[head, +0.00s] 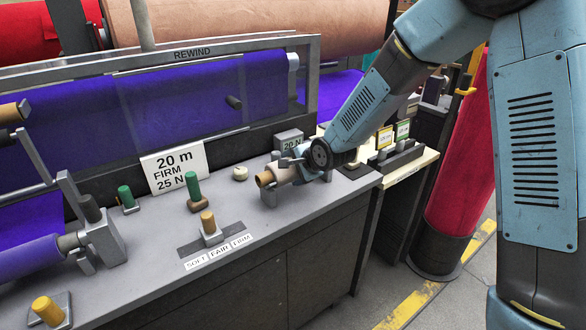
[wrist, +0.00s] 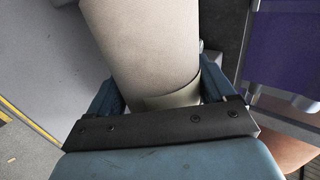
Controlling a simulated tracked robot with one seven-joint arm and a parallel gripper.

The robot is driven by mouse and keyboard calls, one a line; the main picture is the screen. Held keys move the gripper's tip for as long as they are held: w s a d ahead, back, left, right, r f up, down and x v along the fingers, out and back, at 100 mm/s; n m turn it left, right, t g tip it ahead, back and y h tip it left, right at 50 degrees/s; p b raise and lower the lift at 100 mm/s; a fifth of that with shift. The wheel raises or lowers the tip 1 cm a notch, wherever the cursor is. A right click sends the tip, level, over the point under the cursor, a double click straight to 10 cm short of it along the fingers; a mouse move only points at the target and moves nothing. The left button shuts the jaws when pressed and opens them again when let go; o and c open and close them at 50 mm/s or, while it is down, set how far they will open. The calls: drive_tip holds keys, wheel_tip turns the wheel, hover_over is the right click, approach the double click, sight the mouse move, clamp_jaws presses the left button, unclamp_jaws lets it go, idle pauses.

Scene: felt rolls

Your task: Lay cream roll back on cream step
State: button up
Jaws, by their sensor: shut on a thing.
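My gripper (head: 300,169) is at the right end of the grey bench, low over its top. It is shut on a pale cream-beige roll (wrist: 150,50), which runs up the wrist view from between the fingers. In the head view the roll (head: 284,174) lies nearly level, with a tan core end (head: 264,180) pointing left. I cannot identify the cream step for certain; a cream-topped surface (head: 424,160) lies to the right, partly behind my arm.
Behind is the rewind frame with purple felt (head: 190,95). A tall red roll (head: 462,170) stands right.

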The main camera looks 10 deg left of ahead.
drive_tip(key=shift+r, duration=1.85)
drive_tip(key=shift+c, duration=0.3)
idle(1.1)
drive_tip(key=shift+r, duration=1.65)
drive_tip(key=shift+s, duration=0.1)
